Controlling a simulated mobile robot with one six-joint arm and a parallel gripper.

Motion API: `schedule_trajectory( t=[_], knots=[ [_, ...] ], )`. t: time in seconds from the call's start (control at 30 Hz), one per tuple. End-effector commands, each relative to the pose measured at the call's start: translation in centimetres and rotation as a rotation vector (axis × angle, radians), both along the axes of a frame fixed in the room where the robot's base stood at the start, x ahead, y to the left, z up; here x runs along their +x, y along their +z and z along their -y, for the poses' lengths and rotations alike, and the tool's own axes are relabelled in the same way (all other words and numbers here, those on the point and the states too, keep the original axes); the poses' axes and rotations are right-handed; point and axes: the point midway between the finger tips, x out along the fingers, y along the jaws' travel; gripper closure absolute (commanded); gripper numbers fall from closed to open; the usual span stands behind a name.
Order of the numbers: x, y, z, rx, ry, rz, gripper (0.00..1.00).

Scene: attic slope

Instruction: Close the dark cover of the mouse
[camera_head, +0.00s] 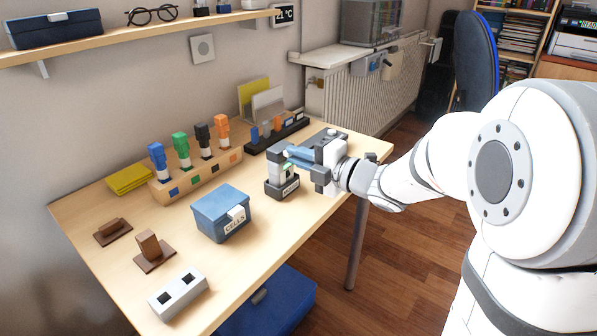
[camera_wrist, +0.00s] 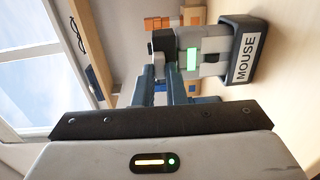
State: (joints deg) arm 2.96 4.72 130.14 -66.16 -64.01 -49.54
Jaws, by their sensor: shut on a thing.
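The mouse stands upright in a dark base (camera_head: 281,191) labelled MOUSE, near the middle of the desk. The base is also in the wrist view (camera_wrist: 256,38), where the scene appears turned sideways. The mouse has a pale grey body (camera_wrist: 212,42) with a lit green strip. Its dark cover (camera_wrist: 163,41) is at the upper end of the body, beside my blue fingertips; it also shows in the head view (camera_head: 276,149). My gripper (camera_head: 290,153) is shut on the cover, reaching in from the right. The fingers partly hide the cover, so its exact angle is unclear.
A blue CELLS box (camera_head: 215,215) stands to the left. Behind are a wooden block (camera_head: 198,177) with several coloured plugs and a black rack (camera_head: 266,143). A grey two-hole block (camera_head: 178,303) and brown pieces (camera_head: 150,250) lie at the front left. The front-middle desk is clear.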

Motion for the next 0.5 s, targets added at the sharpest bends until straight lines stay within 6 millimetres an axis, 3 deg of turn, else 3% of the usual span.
schedule_trajectory(
  t=[0.03, 0.3, 0.33, 0.5],
  knots=[
    [-0.01, -0.68, 0.06, 0.010, -0.001, 0.009, 1.00],
    [-0.03, -0.22, 0.10, 0.032, -0.001, 0.024, 1.00],
    [-0.03, -0.22, 0.10, 0.032, -0.001, 0.024, 0.88],
    [-0.03, -0.23, 0.11, 0.032, -0.001, 0.024, 0.75]
  ],
)
